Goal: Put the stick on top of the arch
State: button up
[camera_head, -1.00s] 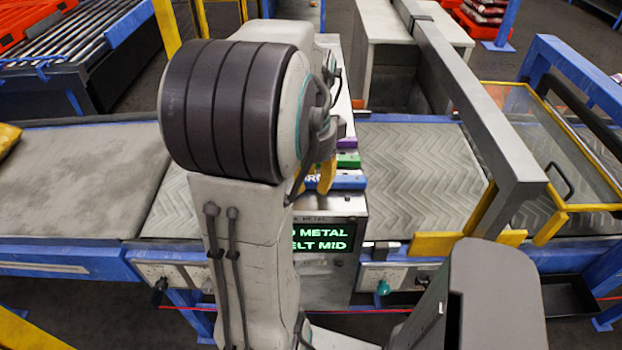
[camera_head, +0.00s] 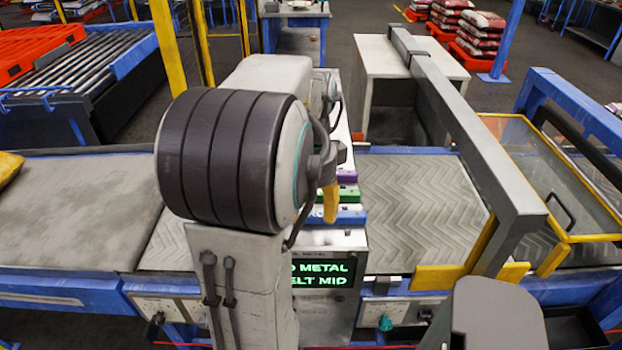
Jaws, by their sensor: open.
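My gripper (camera_head: 330,203) shows only in part as a yellow finger beyond my large dark-ringed arm joint. It is open, and its other side is hidden. It hangs in front of a row of coloured bars on the metal detector box. These are a purple bar (camera_head: 347,176), a green bar (camera_head: 348,195) and a blue bar (camera_head: 350,217). I cannot make out for certain which thing is the stick or the arch. My arm covers the left part of this area. I see nothing held.
The metal detector box carries a lit screen (camera_head: 322,273). A patterned belt (camera_head: 420,205) lies right of it, under a grey beam (camera_head: 465,120). A grey belt (camera_head: 75,208) lies left. A yellow-framed clear guard (camera_head: 560,180) stands at right. Red sacks (camera_head: 480,35) are stacked behind.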

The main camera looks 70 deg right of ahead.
notch_tip(320, 180, up, 10)
jog(key=shift+f, duration=0.15)
dwell(0.3)
